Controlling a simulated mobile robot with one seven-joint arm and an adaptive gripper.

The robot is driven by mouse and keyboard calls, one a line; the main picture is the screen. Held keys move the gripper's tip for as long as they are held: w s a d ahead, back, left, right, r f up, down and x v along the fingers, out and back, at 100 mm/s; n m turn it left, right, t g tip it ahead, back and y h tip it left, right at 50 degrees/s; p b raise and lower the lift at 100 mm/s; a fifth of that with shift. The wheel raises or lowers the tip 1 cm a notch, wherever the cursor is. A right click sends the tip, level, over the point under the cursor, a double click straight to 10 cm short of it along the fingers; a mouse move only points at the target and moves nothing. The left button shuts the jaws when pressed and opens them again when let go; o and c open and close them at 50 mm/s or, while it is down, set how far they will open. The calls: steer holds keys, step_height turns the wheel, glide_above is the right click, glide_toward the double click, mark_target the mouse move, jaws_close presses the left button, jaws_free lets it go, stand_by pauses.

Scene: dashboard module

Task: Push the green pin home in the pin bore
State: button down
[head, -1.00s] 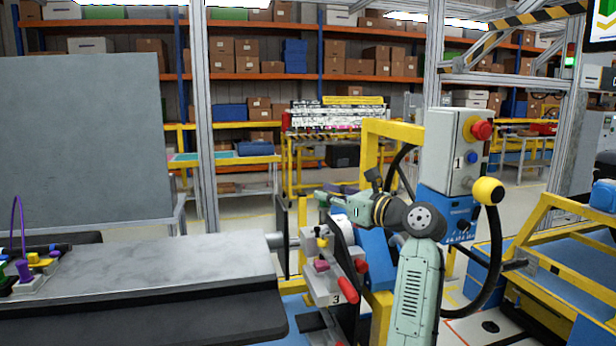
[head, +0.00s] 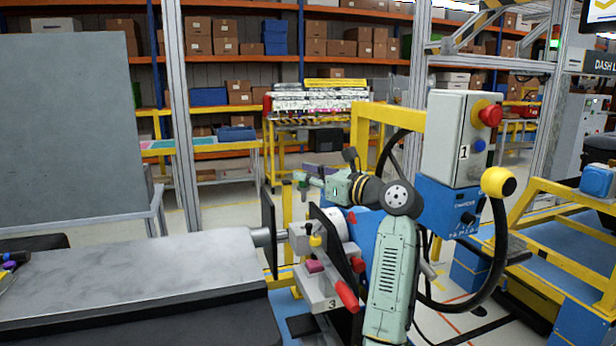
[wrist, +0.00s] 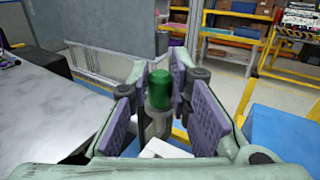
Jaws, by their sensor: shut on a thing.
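The green pin (wrist: 159,90) stands upright between the purple pads of my gripper (wrist: 157,104) in the wrist view. A grey part shows below its green head. In the head view my gripper (head: 312,181) is small and reaches left from my arm, with the green pin (head: 303,181) at its tip. It is above the grey fixture marked 3 (head: 322,288), apart from it. I cannot make out the pin bore in either view.
A grey-topped bench (head: 130,275) fills the left. A control box marked 1 (head: 455,140) on a blue base stands close right of my arm, with a black hose (head: 490,270) ending in a yellow knob. A yellow frame (head: 388,117) stands behind my arm.

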steer(key=shift+f+b, duration=0.65)
steer(key=shift+f, duration=2.2)
steer(key=shift+p, duration=0.75)
steer(key=shift+f, duration=2)
steer(key=shift+r, duration=0.2)
steer(key=shift+r, duration=1.4)
steer(key=shift+f, duration=0.8)
